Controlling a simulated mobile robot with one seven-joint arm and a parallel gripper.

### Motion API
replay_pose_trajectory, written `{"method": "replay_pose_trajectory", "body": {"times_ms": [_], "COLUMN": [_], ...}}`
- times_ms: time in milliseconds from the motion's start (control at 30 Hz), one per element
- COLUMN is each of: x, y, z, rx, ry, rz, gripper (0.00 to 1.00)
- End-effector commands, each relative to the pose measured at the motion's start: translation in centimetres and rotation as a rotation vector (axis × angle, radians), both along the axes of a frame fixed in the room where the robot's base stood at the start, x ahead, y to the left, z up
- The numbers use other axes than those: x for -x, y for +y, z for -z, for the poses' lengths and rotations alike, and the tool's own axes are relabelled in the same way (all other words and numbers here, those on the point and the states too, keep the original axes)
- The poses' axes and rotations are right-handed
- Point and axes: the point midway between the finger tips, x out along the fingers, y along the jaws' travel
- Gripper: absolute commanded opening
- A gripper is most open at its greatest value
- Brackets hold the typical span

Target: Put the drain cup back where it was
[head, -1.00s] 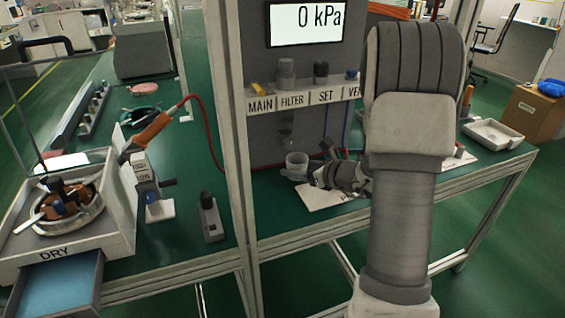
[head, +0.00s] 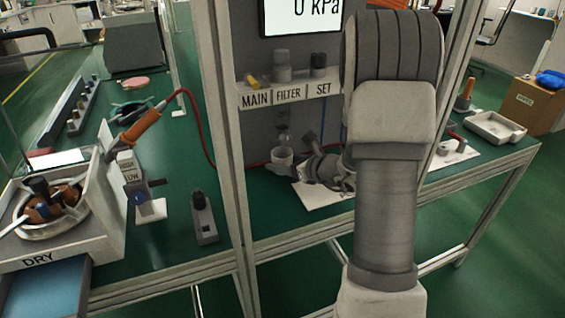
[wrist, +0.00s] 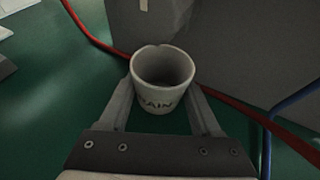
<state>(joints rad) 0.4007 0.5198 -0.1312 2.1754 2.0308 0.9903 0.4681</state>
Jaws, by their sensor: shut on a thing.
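The drain cup (head: 282,156) is a small pale cup, open at the top, below the FILTER bowl (head: 283,136) at the panel's foot. In the wrist view the cup (wrist: 160,96) stands upright, looks empty inside, and shows dark letters reading "RAIN". My gripper (wrist: 163,88) is shut on it, one finger on each side. In the head view my gripper (head: 291,170) reaches the cup from the right, partly hidden by my arm. I cannot tell whether the cup's base touches the green bench.
The grey panel (head: 232,120) rises close behind the cup. A red hose (wrist: 90,30) passes behind it, and a blue hose (wrist: 292,100) lies to the right. A white sheet (head: 318,197) lies beneath my gripper.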

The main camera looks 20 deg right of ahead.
Motion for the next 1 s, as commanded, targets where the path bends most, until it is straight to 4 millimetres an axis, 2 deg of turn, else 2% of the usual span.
{"method": "replay_pose_trajectory", "body": {"times_ms": [67, 100, 233, 667, 1000], "x": [0.0, 0.0, 0.0, 0.1, 6.3], "y": [0.0, 0.0, 0.0, -0.1, -2.7], "z": [0.4, 0.3, 0.2, -0.4, -3.2], "rx": [0.0, 0.0, 0.0, 0.0, 0.0], "ry": [0.0, 0.0, 0.0, 0.0, 0.001], "rz": [0.0, 0.0, 0.0, 0.001, 0.004], "gripper": [0.12, 0.7, 0.93, 0.95, 0.95]}}
